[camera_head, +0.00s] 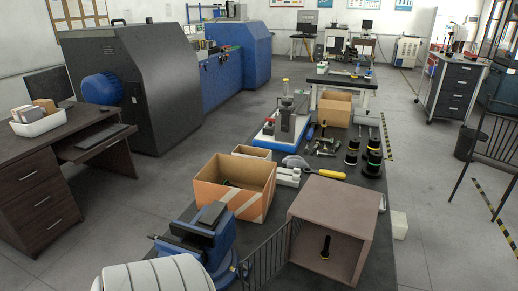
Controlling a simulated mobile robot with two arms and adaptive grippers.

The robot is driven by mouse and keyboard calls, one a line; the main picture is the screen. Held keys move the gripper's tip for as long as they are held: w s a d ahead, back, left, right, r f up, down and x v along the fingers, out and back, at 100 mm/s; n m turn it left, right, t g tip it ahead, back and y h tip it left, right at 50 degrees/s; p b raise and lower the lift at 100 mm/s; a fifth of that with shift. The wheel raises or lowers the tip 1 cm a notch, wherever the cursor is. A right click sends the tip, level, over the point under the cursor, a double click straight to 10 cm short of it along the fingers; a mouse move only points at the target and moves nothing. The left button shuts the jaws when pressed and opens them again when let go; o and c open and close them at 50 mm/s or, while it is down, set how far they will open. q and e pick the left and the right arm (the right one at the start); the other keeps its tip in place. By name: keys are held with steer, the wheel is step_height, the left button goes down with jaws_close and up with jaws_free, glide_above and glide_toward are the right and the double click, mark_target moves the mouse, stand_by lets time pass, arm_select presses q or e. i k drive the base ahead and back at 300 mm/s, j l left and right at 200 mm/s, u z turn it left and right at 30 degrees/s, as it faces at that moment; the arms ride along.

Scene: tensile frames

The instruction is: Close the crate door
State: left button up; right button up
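The crate (331,198) is a brown box at the lower right of the workbench, with its open front facing me. Its door (266,259) is a dark barred panel at the crate's left front edge. The door stands open, swung out to the left and towards me, beside the blue vise. A small black object with a yellowish base (325,247) is inside the crate on its floor. Neither of my grippers is in view.
A blue vise (207,236) stands left of the door, close to it. An open cardboard box (213,196) is behind the vise. A yellow-handled tool (326,173) and black spools (372,162) lie behind the crate. A small white block (399,225) is right of it.

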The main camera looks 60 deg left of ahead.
mark_target(264, 259)
steer(key=k+j, duration=0.15)
steer(key=j, duration=0.25)
steer(key=k+j, duration=0.15)
steer(key=j, duration=0.25)
steer(key=k+j+z, duration=0.1)
steer(key=j, duration=0.3)
steer(key=k+j, duration=0.4)
steer(key=j, duration=0.35)
steer(key=k+j, duration=0.15)
steer(key=j, duration=0.25)
steer(key=z, duration=0.05)
